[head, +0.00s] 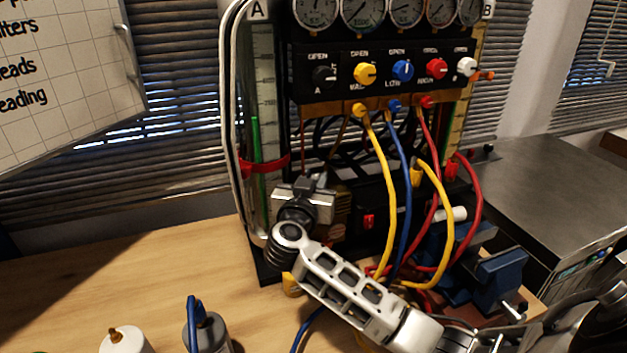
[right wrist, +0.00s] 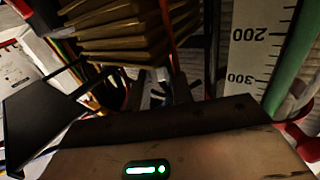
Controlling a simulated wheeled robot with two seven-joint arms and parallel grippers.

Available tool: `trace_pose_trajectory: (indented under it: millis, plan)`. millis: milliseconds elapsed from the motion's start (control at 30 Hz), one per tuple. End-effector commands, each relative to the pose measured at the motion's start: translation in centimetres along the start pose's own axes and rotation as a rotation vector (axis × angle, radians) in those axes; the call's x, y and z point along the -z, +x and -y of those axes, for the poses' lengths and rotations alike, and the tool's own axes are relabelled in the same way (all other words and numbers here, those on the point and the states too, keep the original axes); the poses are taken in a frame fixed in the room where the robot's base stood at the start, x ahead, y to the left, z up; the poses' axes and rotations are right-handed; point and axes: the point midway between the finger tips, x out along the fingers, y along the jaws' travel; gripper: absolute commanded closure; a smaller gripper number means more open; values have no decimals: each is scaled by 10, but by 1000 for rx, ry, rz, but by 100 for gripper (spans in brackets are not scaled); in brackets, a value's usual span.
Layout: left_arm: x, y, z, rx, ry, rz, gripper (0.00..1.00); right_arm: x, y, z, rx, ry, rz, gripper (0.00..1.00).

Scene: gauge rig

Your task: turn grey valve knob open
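The gauge rig (head: 385,75) stands at the back of the bench. My right gripper (head: 316,182) is at its lower left, in front of the tube marked A. In the right wrist view the two dark fingers (right wrist: 157,88) stand apart, with a gap between them. A small dark spoked shape (right wrist: 192,84) shows at and behind the fingers. It may be the grey valve knob, but its colour and any contact are unclear. In the head view my gripper hides that spot. The panel's leftmost knob (head: 324,77) is dark. My left gripper is not in view.
Yellow, blue and red hoses (head: 384,165) hang beside my right arm. A blue vise-like block (head: 497,280) stands right of it. The scaled tube (right wrist: 247,60) is close to the gripper. A white bottle (head: 126,341) and a grey canister (head: 206,332) stand at the front left.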

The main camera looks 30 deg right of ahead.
Motion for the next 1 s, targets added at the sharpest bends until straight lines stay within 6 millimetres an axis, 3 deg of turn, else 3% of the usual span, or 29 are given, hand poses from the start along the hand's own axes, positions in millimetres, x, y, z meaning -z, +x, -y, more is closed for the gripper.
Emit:
trace_pose_trajectory:
  millis: [233,600,933,967,1000]
  plan:
    - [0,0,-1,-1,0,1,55,-1,0,-2,46,-2,1,100]
    - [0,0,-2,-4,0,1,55,-1,1,-7,378,-5,-1,100]
    - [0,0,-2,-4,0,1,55,-1,1,-7,397,-1,2,100]
    - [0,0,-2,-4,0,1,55,-1,1,-7,397,-1,3,74]
    - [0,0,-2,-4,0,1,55,-1,1,-7,397,0,3,63]
